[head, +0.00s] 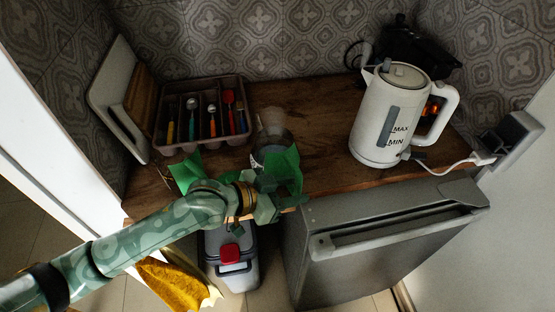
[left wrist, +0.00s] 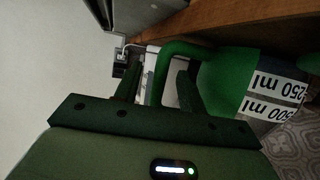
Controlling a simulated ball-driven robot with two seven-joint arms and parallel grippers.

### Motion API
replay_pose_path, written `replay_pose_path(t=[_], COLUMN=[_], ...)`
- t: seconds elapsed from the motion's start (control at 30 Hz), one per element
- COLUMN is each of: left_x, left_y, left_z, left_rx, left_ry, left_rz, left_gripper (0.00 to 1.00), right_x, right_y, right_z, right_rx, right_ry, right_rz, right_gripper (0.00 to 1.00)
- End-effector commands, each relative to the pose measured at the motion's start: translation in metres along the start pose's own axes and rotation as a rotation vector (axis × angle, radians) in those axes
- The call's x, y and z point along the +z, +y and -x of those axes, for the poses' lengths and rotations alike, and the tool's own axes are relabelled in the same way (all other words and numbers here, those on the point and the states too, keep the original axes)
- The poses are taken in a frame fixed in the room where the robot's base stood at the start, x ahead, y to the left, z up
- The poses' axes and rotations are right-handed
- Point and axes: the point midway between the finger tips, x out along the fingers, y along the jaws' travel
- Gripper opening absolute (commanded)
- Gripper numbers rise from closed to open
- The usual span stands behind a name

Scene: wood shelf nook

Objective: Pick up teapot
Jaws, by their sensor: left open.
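A clear jug-like vessel with green parts, which looks like the teapot (head: 272,130), stands near the front edge of the wooden counter. In the left wrist view its green handle (left wrist: 174,52) curves out from the green body, beside "250 ml" and "500 ml" labels (left wrist: 268,98). My left gripper (head: 275,203) is at the handle side, partly hiding the vessel in the head view. Its fingers (left wrist: 158,88) are open, with the handle appearing between them. I cannot tell whether they touch it. My right gripper is not in view.
A white electric kettle (head: 388,118) with MAX and MIN marks stands at the right, its cord running to a wall socket (head: 510,140). A cutlery tray (head: 205,95) and leaning boards (head: 120,95) are at the left. A grey appliance front (head: 370,250) lies below the counter.

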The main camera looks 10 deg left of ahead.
Motion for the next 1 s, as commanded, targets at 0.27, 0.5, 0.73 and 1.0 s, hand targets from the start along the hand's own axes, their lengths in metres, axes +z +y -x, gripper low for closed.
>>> replay_pose_path(t=[0.27,0.5,0.73,1.0], left_x=[0.002,0.001,0.001,-0.001], left_y=[-0.001,-0.001,-0.001,-0.001], left_z=[-0.039,-0.039,-0.039,-0.039], left_rx=[-0.001,-0.002,-0.002,-0.003], left_ry=[0.001,0.0,0.0,0.003], left_rz=[0.0,-0.002,-0.002,-0.004], left_gripper=[0.4,0.38,0.0,0.0], right_x=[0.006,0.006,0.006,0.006], right_y=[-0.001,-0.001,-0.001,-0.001], right_z=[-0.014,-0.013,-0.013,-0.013], right_rx=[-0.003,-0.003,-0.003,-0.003], right_ry=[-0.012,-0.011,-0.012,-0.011], right_rz=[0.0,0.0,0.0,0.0], right_gripper=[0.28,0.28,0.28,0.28])
